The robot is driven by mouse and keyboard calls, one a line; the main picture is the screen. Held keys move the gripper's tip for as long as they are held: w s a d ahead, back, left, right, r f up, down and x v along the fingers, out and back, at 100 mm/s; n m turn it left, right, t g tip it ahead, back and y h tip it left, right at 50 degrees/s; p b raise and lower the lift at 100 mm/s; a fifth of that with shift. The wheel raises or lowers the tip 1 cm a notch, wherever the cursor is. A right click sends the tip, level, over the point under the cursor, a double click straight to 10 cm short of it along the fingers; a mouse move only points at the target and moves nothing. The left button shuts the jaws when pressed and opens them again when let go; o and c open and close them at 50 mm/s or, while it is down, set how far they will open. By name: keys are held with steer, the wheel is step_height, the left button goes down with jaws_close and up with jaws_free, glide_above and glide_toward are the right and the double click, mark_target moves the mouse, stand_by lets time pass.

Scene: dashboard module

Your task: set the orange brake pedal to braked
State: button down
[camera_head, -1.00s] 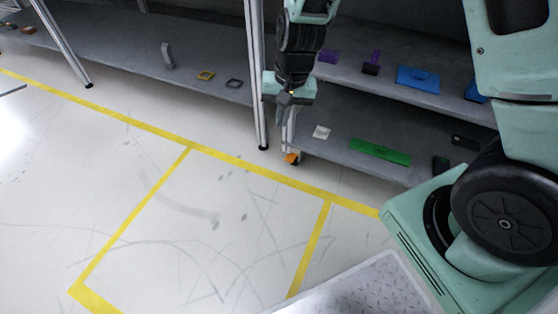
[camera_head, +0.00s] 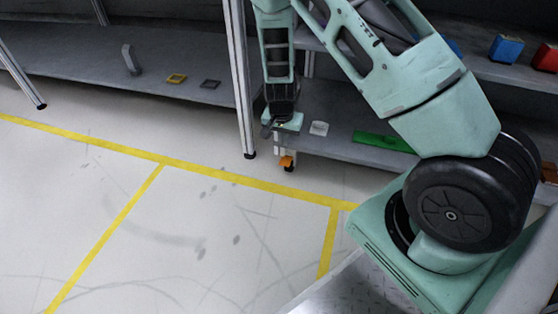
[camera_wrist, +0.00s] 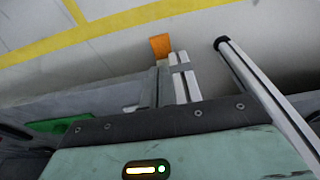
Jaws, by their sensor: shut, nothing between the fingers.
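The orange brake pedal (camera_head: 287,162) sits low at the caster under the front corner post of the right-hand rack, just above the floor. It also shows in the wrist view (camera_wrist: 160,46) as a small orange plate at upper centre, beside the light metal post. My gripper (camera_head: 267,130) is shut and empty. It hangs beside the rack's lower shelf, above and a little left of the pedal in the head view, apart from it. The caster's wheel is mostly hidden, and I cannot tell the pedal's exact tilt.
A rack post (camera_head: 240,85) stands close left of my gripper. The floor in front, with yellow tape (camera_head: 230,178), is clear.

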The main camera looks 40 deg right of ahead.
mark_target(285, 162)
steer(key=shift+f, duration=0.1)
stand_by(0.3)
steer(key=f+b, duration=0.2)
steer(key=f, duration=0.1)
steer(key=d+f+b, duration=0.1)
steer(key=f+b, duration=0.1)
steer(key=f, duration=0.1)
steer(key=w+f+b, duration=0.1)
steer(key=f+b, duration=0.2)
steer(key=shift+w+d+f, duration=0.1)
steer(key=shift+d+f, duration=0.15)
steer(key=shift+f, duration=0.1)
steer(key=shift+a, duration=0.1)
steer(key=shift+p, duration=0.3)
steer(key=shift+t+h, duration=0.3)
steer(key=shift+h, duration=0.1)
